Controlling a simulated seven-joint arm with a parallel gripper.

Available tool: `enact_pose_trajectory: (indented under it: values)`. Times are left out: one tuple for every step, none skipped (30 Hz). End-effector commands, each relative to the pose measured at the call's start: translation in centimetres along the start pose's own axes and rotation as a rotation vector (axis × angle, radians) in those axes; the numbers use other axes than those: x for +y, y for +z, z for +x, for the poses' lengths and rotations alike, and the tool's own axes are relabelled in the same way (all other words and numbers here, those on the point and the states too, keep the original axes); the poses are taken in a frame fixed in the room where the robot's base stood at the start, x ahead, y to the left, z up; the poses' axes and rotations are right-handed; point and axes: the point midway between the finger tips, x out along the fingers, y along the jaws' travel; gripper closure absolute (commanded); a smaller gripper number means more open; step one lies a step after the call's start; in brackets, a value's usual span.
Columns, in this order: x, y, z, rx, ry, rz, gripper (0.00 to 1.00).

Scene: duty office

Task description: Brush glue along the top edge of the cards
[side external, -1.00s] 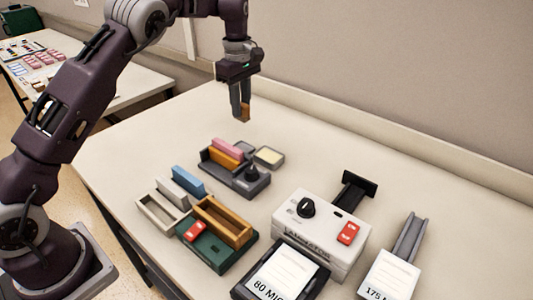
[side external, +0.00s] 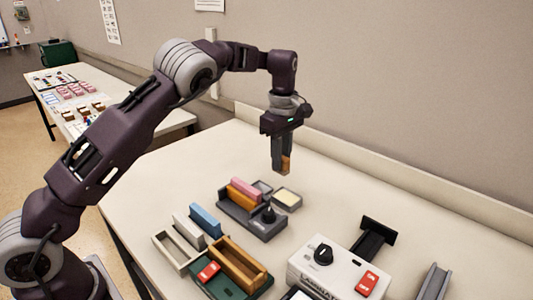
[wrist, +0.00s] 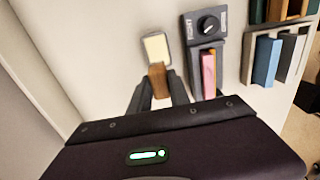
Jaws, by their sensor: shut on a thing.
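My gripper (side external: 282,163) is shut on a small brown brush-like block (side external: 286,164), held upright above the table. In the wrist view the brown block (wrist: 158,81) shows between the fingers, its far end overlapping the near edge of a grey dish with a cream surface (wrist: 156,47). In the side view this dish (side external: 286,198) lies just below the block, which looks apart from it. Left of it, a dark grey holder with a knob (side external: 268,214) carries upright pink (side external: 246,186) and orange (side external: 241,196) slabs, perhaps the cards. Fine detail of their top edges is too small to tell.
Nearer are blue (side external: 205,219) and white slabs, an empty pale tray (side external: 176,253), and an orange wooden box (side external: 238,263) on a green base. A white machine (side external: 335,267) stands at front right. The table behind the dish is clear.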

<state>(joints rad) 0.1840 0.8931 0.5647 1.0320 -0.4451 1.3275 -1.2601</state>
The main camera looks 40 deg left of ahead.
Motion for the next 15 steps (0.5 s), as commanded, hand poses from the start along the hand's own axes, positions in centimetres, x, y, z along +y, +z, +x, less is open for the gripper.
enact_pose_trajectory:
  values:
    - [0.0,1.2,0.2,0.002,0.000,0.003,1.00]
    - [0.0,1.7,0.3,0.003,0.000,0.003,1.00]
    - [0.0,2.2,0.5,0.002,0.001,0.001,1.00]
    - [0.0,2.4,0.7,0.002,0.001,0.000,1.00]
    - [0.0,2.5,0.9,0.002,0.000,-0.001,1.00]
    - [-0.1,2.5,1.3,0.002,-0.001,-0.001,1.00]
    - [0.0,2.5,1.7,0.002,0.000,-0.001,1.00]
    - [0.0,2.4,2.1,0.002,0.000,-0.001,1.00]
    - [-0.1,2.4,2.6,0.002,-0.001,-0.002,1.00]
    - [-0.1,2.4,3.0,0.002,0.000,-0.002,1.00]
    - [-0.1,2.4,3.5,0.002,0.000,-0.003,1.00]
    - [0.0,2.4,4.0,0.001,0.000,-0.002,1.00]
    - [0.0,2.4,4.4,0.001,0.000,-0.002,1.00]
    - [0.0,2.4,4.7,0.001,0.000,-0.001,1.00]
    - [0.0,2.4,5.1,0.001,0.001,-0.001,1.00]
